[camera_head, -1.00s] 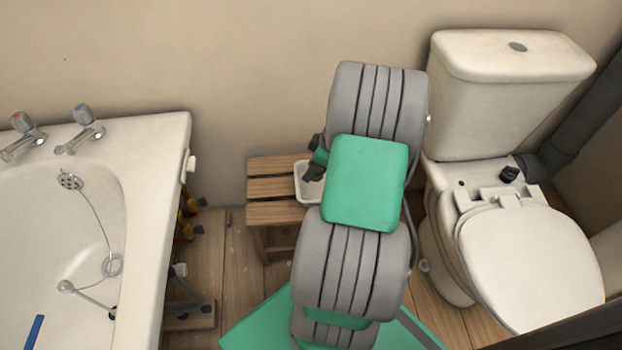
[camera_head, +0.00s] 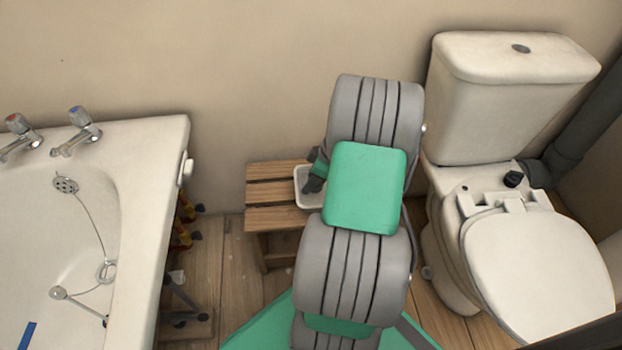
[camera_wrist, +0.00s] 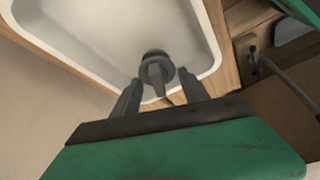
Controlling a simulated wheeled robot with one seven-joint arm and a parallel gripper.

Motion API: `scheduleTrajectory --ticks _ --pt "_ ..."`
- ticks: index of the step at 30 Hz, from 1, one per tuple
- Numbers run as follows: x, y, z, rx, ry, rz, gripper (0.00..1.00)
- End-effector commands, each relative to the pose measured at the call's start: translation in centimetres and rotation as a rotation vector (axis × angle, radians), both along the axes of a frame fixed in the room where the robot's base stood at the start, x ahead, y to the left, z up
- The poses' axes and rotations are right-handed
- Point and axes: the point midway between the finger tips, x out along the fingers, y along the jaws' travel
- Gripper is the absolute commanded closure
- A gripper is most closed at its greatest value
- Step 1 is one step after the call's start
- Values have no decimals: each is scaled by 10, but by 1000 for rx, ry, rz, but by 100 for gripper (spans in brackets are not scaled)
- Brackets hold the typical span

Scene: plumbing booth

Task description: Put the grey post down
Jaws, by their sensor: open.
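The grey post (camera_wrist: 156,66) shows in the wrist view as a dark grey piece with a round head, at the near edge of a white tray (camera_wrist: 90,45). My gripper (camera_wrist: 159,80) is open, with one finger on each side of the post. I cannot tell whether either finger touches it. In the head view my gripper (camera_head: 314,180) is over the white tray (camera_head: 309,201), partly behind my arm. The post cannot be made out there. The tray sits on a slatted wooden stool (camera_head: 270,192).
A white bath (camera_head: 150,200) with taps stands at the left. A toilet (camera_head: 535,265) with its lid down stands at the right, close to my arm. A beige wall (camera_head: 220,70) is behind the stool. Some floorboards (camera_head: 235,265) are clear left of the stool.

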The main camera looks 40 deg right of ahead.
Motion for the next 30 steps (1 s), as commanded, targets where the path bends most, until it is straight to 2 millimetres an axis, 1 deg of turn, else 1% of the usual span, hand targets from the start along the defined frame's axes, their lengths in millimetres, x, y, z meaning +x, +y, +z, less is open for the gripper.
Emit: scheduleTrajectory --ticks 5,9,12,16,20,22,23,25,26,27,29,30 --pt "-9 -7 35 -3 -3 -2 48" --pt "-21 -15 70 -3 -2 -4 48" --pt "-29 -20 91 -3 -2 -2 48" --pt "-36 -24 108 -2 -1 -1 48" --pt "-39 -25 113 0 0 0 48" --pt "-37 -20 115 0 5 -2 48" --pt "-34 -15 117 -1 12 -5 48" --pt "-24 8 128 -2 42 -27 48" --pt "-20 23 134 -3 61 -42 48" --pt "-14 47 144 -5 90 -70 48" --pt "-11 89 160 -16 134 -128 48" --pt "-13 119 170 -26 161 -178 48"
